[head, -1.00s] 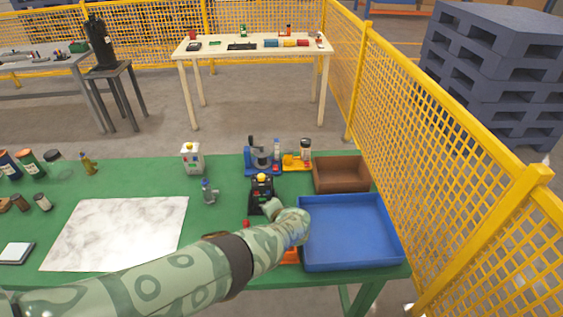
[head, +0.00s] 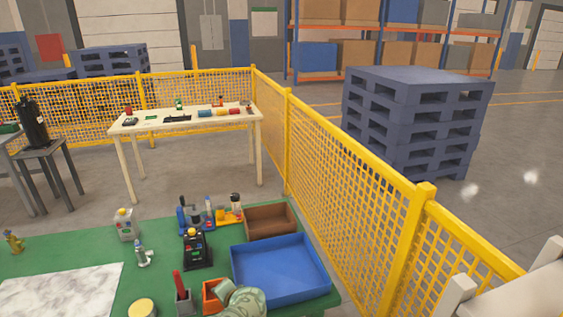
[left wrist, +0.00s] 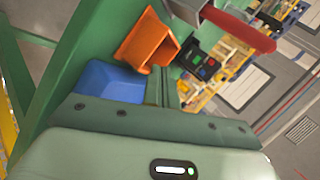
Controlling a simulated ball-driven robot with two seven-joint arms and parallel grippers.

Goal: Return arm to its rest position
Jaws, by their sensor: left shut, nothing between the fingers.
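My left arm's patterned green end shows at the bottom of the head view, with my left gripper (head: 226,290) at the orange bin (head: 210,294), partly covering it. The gripper is shut with nothing held. Whether it touches the bin cannot be told. In the left wrist view the gripper's grey-green housing fills the lower part, with the orange bin (left wrist: 146,42), the blue tray (left wrist: 112,82) and a red handle (left wrist: 238,27) beyond it. My right gripper is not in view.
The blue tray (head: 280,268) lies right of the arm, with a brown box (head: 270,221) behind it. A black device (head: 197,252) and a red-handled item in a grey holder (head: 184,301) stand to the left. The yellow fence (head: 345,165) runs close along the right. The marble-look sheet (head: 62,290) is bare.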

